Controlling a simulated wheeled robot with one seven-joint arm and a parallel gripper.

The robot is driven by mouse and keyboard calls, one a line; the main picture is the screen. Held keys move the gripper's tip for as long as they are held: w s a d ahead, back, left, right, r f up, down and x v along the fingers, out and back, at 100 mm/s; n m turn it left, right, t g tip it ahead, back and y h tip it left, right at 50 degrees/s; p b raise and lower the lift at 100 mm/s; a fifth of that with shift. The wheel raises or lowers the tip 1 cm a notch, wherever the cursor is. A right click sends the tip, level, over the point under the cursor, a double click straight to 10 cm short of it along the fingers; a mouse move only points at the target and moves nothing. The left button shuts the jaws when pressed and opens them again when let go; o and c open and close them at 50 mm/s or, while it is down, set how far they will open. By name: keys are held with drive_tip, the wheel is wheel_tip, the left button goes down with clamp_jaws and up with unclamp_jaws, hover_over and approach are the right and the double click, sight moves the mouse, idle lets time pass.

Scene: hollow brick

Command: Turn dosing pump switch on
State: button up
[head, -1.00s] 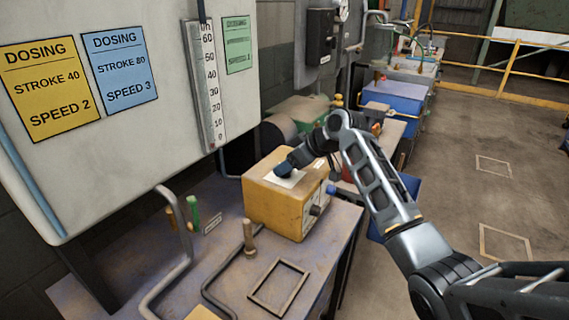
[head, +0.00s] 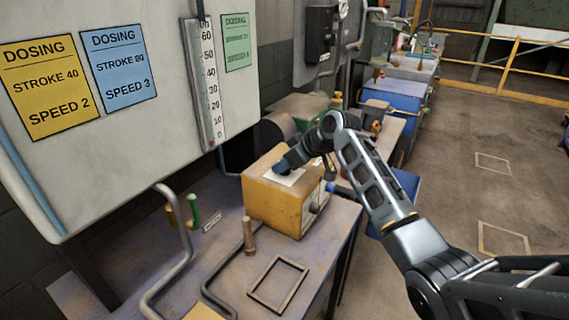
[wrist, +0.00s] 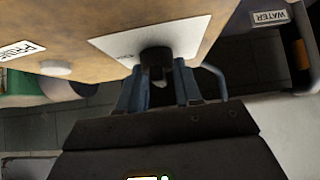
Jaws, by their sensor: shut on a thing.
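The yellow dosing pump box (head: 270,206) stands on the bench, with a white plate (head: 290,178) on its top. My gripper (head: 281,168) reaches down onto this plate from the right. In the wrist view, a black switch knob (wrist: 157,60) stands out from the white plate (wrist: 185,38). The blue fingers of my gripper (wrist: 158,85) are on both sides of the knob and shut on it. The fingers hide part of the knob, and its on or off position cannot be read.
A bent metal pipe (head: 185,250) and an upright peg (head: 248,236) are on the bench (head: 235,290) in front of the pump. A panel with dosing signs (head: 120,150) stands at the left. A WATER label (wrist: 269,17) shows in the wrist view. Open floor lies at the right.

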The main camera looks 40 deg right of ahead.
drive_tip(key=shift+m, duration=0.3)
drive_tip(key=m+h, duration=0.3)
drive_tip(key=shift+a, duration=0.15)
drive_tip(key=m+h, duration=0.4)
drive_tip(key=m, duration=0.1)
drive_tip(key=shift+m+g, duration=0.4)
drive_tip(key=m+g+h, duration=0.1)
drive_tip(key=m, duration=0.1)
drive_tip(key=m+g+h+b, duration=0.1)
drive_tip(key=m, duration=0.1)
drive_tip(key=shift+f+m+h, duration=0.1)
drive_tip(key=shift+m+h, duration=0.2)
drive_tip(key=shift+h, duration=0.1)
drive_tip(key=shift+m+g+h+b, duration=0.9)
drive_tip(key=shift+m+g, duration=0.5)
drive_tip(key=shift+m, duration=0.5)
drive_tip(key=o, duration=1)
